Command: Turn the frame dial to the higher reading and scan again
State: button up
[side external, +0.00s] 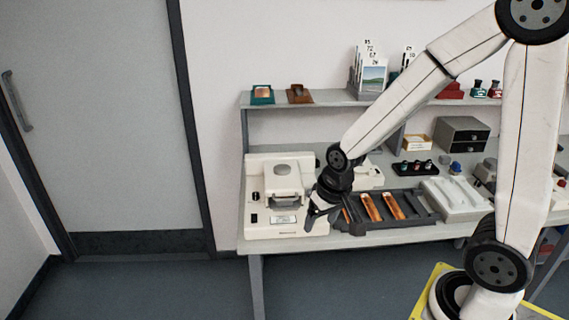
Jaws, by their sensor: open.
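A cream-coloured machine (271,173) stands at the left end of the bench. My gripper (311,228) is open and empty. It points down at the right front edge of the machine and hides part of that corner. I cannot tell whether it touches the machine.
A dark tray (424,219) with orange film strips (371,208) lies right of my gripper. A shelf (325,103) above the bench holds small frames and a card stand. A grey drawer box (461,135) stands at the back right.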

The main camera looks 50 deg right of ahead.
jog(key=w+d+f+m, duration=0.2)
jog(key=w+d+m, duration=0.3)
jog(key=d+m, duration=0.4)
jog(key=w+d+f+m+t+y, duration=0.1)
jog(key=w+d+f+m, duration=0.2)
jog(key=w+d+m, duration=0.3)
jog(key=w+d+f+m, duration=0.3)
jog(key=w+d+m, duration=0.3)
jog(key=d+m, duration=0.5)
jog(key=shift+d+m+t+y, duration=0.3)
jog(key=shift+d+m+t, duration=0.1)
jog(key=shift+m, duration=0.7)
jog(key=shift+f, duration=0.25)
jog(key=shift+x, duration=3.75)
grip_shut()
